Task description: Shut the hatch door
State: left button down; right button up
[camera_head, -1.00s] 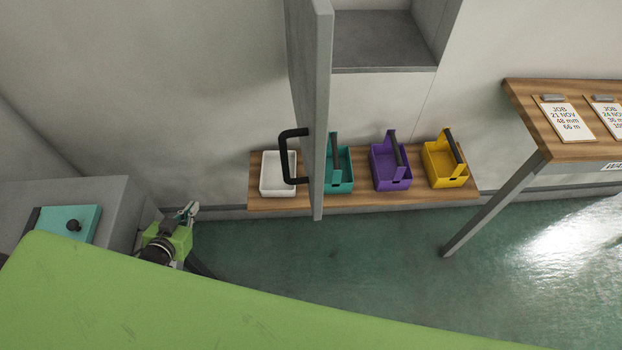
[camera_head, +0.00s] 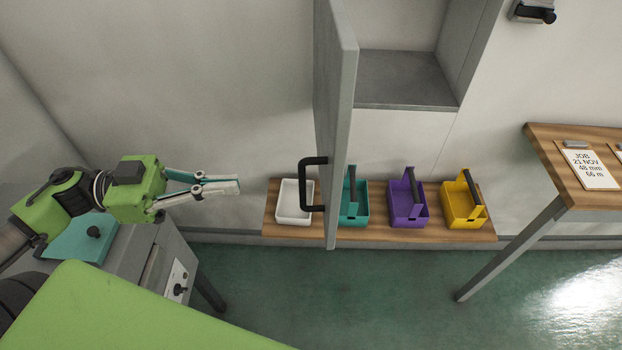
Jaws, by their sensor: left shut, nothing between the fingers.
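The grey hatch door (camera_head: 337,110) stands wide open, seen nearly edge-on, swung out from the wall. Its black handle (camera_head: 304,184) is on the door's left face near its free end. The hatch opening (camera_head: 405,80) is to the right of the door, an empty grey recess in the wall. My left gripper (camera_head: 236,187) is shut and empty, pointing right. In the picture it is left of the handle, with a gap between them. My right gripper is not in view.
A wooden shelf (camera_head: 375,236) below the door carries a white tray (camera_head: 294,204) and teal (camera_head: 354,212), purple (camera_head: 408,214) and yellow (camera_head: 464,210) carriers. A wooden table (camera_head: 545,150) stands at right. A grey cabinet (camera_head: 172,262) is under my left arm. The green floor between is clear.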

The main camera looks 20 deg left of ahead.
aim_at(329, 179)
pick_arm(q)
jog(key=p+x, duration=0.1)
jog(key=x, duration=1.1)
jog(key=shift+w+d+r+p, duration=0.1)
jog(key=shift+d+r+p, duration=0.1)
jog(key=shift+p, duration=0.15)
jog(key=shift+w+d+f, duration=0.2)
jog(key=shift+w+d, duration=0.05)
jog(key=shift+d, duration=0.35)
jog(key=shift+w+d, duration=0.1)
